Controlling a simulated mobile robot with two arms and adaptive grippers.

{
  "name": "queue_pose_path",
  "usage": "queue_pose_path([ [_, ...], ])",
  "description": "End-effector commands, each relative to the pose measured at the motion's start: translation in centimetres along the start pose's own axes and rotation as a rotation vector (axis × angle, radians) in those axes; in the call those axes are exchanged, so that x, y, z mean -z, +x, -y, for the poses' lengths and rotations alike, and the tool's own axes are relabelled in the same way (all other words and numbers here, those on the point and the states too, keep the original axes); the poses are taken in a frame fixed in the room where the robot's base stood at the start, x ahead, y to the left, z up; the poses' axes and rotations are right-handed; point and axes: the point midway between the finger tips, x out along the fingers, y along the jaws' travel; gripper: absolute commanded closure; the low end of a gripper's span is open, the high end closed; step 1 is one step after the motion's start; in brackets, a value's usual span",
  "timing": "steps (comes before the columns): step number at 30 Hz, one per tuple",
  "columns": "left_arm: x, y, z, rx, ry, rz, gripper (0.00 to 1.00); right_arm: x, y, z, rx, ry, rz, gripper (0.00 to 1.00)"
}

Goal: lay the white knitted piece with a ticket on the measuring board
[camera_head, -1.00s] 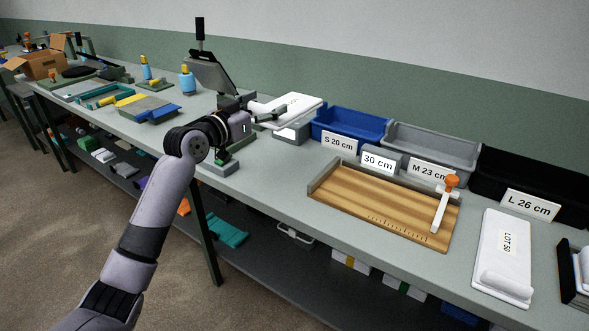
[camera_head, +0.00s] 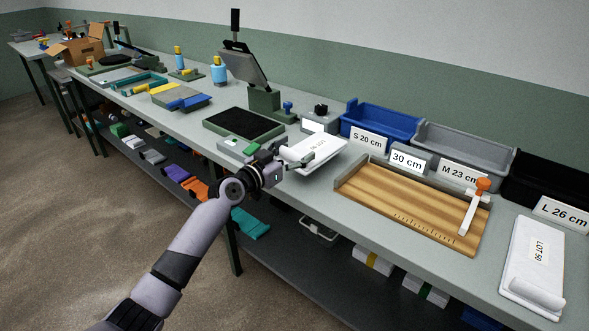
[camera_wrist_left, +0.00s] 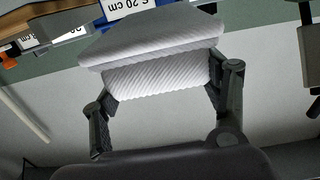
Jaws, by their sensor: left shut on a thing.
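My left gripper (camera_head: 298,163) is shut on the white knitted piece (camera_head: 322,154), which carries small dark print, too small to read. The piece is over the table, left of the measuring board and apart from it in the picture. In the left wrist view the ribbed, folded piece (camera_wrist_left: 155,80) sits between the two fingers (camera_wrist_left: 160,112). The measuring board (camera_head: 400,204) is wooden, with a grey rim, ruler marks along its front and a white slider with an orange knob (camera_head: 482,185). Its surface is bare. My right gripper is not in view.
Behind the board stand a blue bin (camera_head: 380,122), a grey bin (camera_head: 460,150), a black bin (camera_head: 545,182) and a "30 cm" sign (camera_head: 407,161). A white piece marked LOT 50 (camera_head: 535,262) lies right of the board. A press with a raised plate (camera_head: 245,68) stands left.

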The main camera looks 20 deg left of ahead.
Motion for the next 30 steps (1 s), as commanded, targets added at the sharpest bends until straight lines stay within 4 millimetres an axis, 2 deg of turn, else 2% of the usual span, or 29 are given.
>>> queue_pose_path([
  [11, -4.5, 0.0, 0.0, -0.001, 0.000, -0.001, 0.61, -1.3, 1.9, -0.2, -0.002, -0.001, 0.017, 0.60],
  [24, -5.1, 0.0, 0.0, -0.001, 0.000, -0.002, 0.61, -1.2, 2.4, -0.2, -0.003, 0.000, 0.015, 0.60],
  [25, -5.0, 0.0, 0.0, -0.001, 0.000, -0.001, 0.30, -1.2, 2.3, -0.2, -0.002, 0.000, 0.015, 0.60],
  [30, -4.9, 0.0, 0.0, -0.001, 0.000, -0.001, 0.19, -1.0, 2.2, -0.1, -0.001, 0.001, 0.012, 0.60],
])
